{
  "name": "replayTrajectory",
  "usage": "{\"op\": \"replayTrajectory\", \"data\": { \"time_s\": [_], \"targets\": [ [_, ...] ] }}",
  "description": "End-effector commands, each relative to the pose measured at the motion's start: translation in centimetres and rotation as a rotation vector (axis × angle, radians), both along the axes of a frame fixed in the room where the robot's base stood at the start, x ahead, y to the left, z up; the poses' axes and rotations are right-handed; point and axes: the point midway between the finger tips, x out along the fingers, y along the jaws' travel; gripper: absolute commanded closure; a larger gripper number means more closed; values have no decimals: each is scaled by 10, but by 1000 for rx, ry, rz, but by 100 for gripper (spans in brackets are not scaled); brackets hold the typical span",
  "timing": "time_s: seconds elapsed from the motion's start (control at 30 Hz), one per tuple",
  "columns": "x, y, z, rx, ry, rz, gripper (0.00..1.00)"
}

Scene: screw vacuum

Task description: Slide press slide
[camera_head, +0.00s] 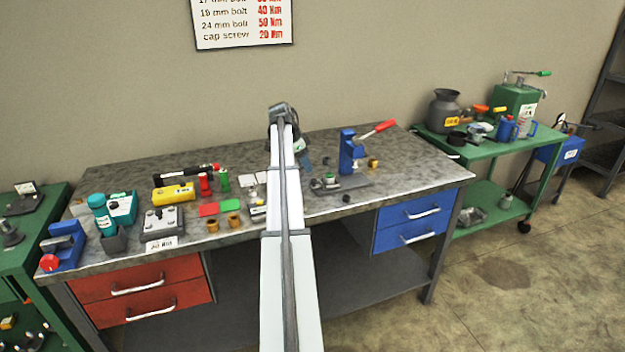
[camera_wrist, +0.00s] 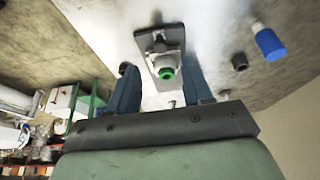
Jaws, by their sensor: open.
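A blue press (camera_head: 347,152) with a raised red-tipped lever (camera_head: 378,131) stands on the right half of the workbench. A grey base plate (camera_head: 352,183) extends from its foot, with a small green-tipped fixture, apparently the slide (camera_head: 328,180), at the plate's left end. In the wrist view the green-tipped slide (camera_wrist: 165,70) shows on a grey plate (camera_wrist: 170,37), between and beyond my fingers. My gripper (camera_wrist: 158,66) is open, its two blue fingers apart, with nothing held. In the head view my gripper (camera_head: 302,160) is left of the press, partly hidden by my arm.
Brass bushings (camera_head: 374,163) and a small dark part (camera_head: 346,198) lie near the press. The bench's left half holds a yellow box (camera_head: 174,193), a grey block (camera_head: 163,220) and coloured pads. A green cart (camera_head: 480,150) stands at right. The bench's right front corner is clear.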

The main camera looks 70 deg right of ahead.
Motion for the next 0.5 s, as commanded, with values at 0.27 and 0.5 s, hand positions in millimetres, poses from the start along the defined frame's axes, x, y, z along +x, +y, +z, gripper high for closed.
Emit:
{"op": "replayTrajectory", "data": {
  "time_s": [0.27, 0.5],
  "targets": [
    [-13, -13, -44, 1, 1, 1, 50],
    [-20, -20, -68, 0, 0, 1, 50]
  ]
}}
